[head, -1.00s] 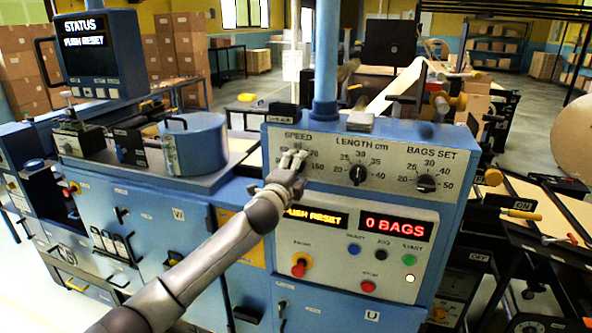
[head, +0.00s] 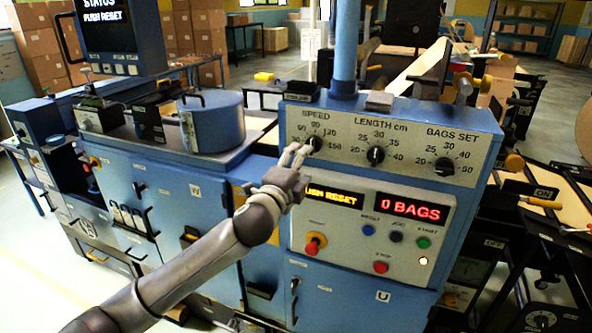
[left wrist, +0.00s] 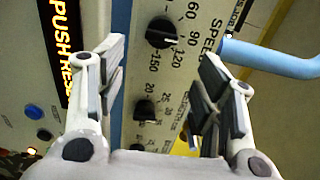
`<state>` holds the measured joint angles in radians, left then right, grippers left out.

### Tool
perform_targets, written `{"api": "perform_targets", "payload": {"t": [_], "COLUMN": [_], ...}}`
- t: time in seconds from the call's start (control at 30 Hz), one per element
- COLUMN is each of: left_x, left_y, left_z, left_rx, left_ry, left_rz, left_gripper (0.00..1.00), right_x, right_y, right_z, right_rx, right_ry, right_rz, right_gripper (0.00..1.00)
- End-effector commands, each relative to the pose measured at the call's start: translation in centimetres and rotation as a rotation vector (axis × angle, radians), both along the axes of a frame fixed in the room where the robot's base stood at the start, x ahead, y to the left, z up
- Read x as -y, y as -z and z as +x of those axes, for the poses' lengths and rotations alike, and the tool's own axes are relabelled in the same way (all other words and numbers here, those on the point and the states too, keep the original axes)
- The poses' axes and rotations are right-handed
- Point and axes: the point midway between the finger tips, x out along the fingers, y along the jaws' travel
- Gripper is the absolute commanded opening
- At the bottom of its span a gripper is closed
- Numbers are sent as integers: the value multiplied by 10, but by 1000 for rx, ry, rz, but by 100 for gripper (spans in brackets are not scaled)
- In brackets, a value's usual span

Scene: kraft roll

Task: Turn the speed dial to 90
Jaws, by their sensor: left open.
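The speed dial (head: 315,143) is a small black knob at the upper left of the blue machine's panel. It also shows in the left wrist view (left wrist: 160,32), where its pale pointer line appears to point between 90 and 120. My left gripper (head: 293,156) is just left of and below the dial in the head view. In the left wrist view the gripper (left wrist: 160,88) is open and empty, its fingers apart, with the dial beyond the gap and apart from them. My right gripper is not in view.
The length dial (head: 375,155) and bags set dial (head: 444,166) sit to the right on the same panel. Below are the "0 BAGS" display (head: 411,210), several buttons and a red knob (head: 315,242). A blue post (head: 343,45) rises behind the panel.

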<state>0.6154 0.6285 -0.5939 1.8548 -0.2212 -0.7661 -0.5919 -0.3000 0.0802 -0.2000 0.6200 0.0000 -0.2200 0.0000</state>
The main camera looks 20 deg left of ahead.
Motion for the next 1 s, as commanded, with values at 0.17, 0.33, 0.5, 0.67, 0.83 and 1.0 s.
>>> {"api": "perform_targets", "payload": {"t": [0.17,0.33,0.5,0.67,0.83,1.0], "left_x": [0,-1,-1,-1,-3,-17], "left_y": [1,0,0,0,18,110], "left_z": [-16,-20,-20,-20,-17,-6], "left_rx": [-1,0,0,0,-25,-148], "left_ry": [1,0,0,0,-6,-41], "left_rz": [0,1,1,1,-16,-116], "left_gripper": [62,62,62,62,62,62], "right_x": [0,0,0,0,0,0], "right_y": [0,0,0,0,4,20], "right_z": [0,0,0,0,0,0], "right_rx": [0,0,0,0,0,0], "right_ry": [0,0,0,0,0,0], "right_rz": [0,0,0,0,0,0], "right_gripper": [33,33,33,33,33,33]}}
